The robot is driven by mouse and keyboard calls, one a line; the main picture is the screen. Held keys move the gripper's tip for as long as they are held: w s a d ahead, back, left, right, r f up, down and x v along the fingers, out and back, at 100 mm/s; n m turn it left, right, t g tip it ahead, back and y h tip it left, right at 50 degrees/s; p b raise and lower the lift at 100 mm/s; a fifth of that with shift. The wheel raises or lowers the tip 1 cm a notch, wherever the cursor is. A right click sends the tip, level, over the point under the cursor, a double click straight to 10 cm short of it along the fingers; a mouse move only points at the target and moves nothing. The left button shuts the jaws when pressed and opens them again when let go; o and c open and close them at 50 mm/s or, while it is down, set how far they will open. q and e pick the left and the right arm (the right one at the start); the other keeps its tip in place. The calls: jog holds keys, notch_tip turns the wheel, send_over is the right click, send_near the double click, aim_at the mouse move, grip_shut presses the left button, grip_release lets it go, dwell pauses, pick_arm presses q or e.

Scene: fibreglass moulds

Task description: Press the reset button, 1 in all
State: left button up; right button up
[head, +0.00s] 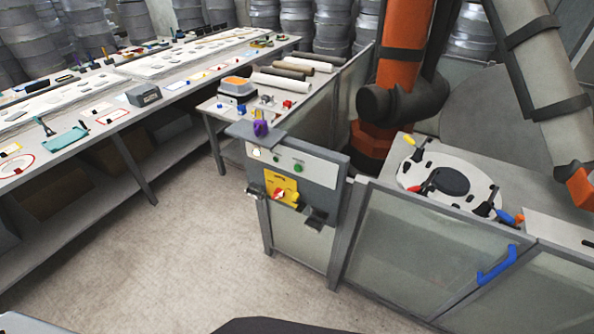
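A grey control box (318,168) stands on a post frame at the corner of the fence, in the middle of the head view. Its pale front panel carries a green button (298,168), a small dark round part (276,157) and a white button (257,152). The labels are too small to read, so I cannot tell which one is the reset button. Below them is a yellow plate (270,181) with a red and white rotary switch (280,195).
A purple object (261,128) sits on top of the box. Glazed fence panels (405,240) with a blue handle (497,265) run to the right; an orange robot arm (402,65) stands behind. Long workbenches (95,130) stand at left. The floor (190,255) before the box is clear.

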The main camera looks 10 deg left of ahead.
pick_arm(q)
grip_shut()
jog(key=shift+a, duration=0.1)
dwell(1.0)
